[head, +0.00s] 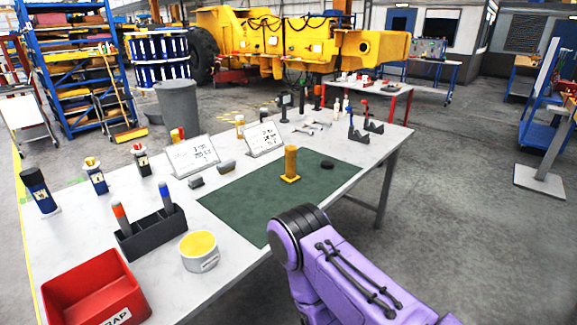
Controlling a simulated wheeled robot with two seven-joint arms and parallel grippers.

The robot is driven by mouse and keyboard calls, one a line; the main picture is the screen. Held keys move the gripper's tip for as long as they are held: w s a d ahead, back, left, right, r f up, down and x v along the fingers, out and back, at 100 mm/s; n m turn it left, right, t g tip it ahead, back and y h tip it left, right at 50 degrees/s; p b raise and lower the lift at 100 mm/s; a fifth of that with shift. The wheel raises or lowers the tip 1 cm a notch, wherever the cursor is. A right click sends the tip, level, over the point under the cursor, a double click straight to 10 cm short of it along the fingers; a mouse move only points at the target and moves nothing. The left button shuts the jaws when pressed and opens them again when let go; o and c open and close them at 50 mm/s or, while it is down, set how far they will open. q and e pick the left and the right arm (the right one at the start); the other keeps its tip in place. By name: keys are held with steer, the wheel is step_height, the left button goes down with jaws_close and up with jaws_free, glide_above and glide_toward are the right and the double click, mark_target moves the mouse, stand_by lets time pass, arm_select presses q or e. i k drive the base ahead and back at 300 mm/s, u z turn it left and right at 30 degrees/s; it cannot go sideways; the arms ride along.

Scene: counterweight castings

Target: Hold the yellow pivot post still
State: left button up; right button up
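The yellow pivot post (291,163) stands upright on a small square yellow base, on the green mat (240,209) on the table. Nothing touches the post. A purple arm link of mine comes in from the lower right and covers the near right corner of the mat. Neither of my grippers shows in the head view, so I cannot see how they stand.
A black disc (326,165) lies right of the post. Two small grey blocks (227,166) and white sign cards (193,155) stand left and behind. A black holder (152,236), a yellow-topped tin (199,251) and a red scrap bin (95,296) fill the table's near left.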

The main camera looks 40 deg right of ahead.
mark_target(290, 176)
steer(key=z, duration=2.05)
steer(key=k, duration=0.65)
steer(key=z, duration=0.9)
steer(key=i, duration=2.65)
steer(key=u, duration=1.05)
steer(key=i, duration=0.85)
steer(key=u, duration=0.95)
